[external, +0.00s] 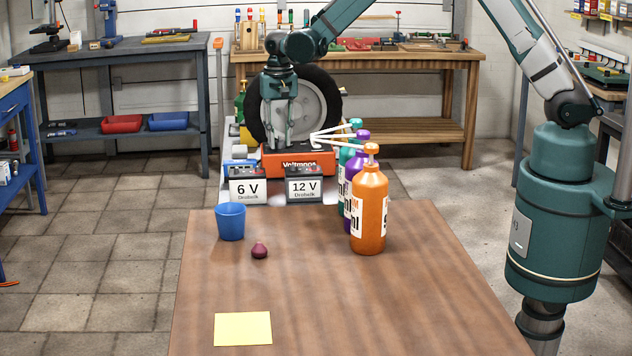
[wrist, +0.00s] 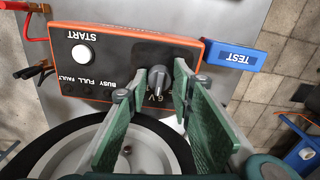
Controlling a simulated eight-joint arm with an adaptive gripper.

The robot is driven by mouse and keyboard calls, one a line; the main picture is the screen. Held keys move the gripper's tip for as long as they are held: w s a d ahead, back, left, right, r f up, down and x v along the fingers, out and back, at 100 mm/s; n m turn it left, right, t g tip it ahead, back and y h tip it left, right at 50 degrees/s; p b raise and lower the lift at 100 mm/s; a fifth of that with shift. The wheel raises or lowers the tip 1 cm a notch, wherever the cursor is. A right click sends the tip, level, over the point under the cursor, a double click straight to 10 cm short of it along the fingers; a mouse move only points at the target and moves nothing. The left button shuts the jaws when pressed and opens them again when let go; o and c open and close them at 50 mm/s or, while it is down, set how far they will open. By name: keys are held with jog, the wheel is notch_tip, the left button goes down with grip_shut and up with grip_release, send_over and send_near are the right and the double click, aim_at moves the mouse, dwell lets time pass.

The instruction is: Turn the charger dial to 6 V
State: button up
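The charger is an orange box (external: 298,158) on the grey bench, below my gripper (external: 277,143) in the external view. In the wrist view its black panel with orange edge (wrist: 100,42) shows a round dark dial (wrist: 158,79) with "6 V" lettering beside it. The dial's pointer direction is not clear. My gripper (wrist: 157,88) has its two green fingers apart, one on each side of the dial. I cannot tell whether either finger touches it. The right finger covers part of the panel, so other voltage marks are hidden.
A tyre (external: 325,105) stands close behind my gripper. The 6 V battery (external: 249,186), 12 V battery (external: 304,186) and several bottles (external: 369,212) stand in front.

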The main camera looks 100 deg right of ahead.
aim_at(280, 137)
jog(key=o, duration=0.3)
jog(key=shift+r, duration=0.1)
notch_tip(280, 137, up, 12)
dwell(0.8)
dwell(0.5)
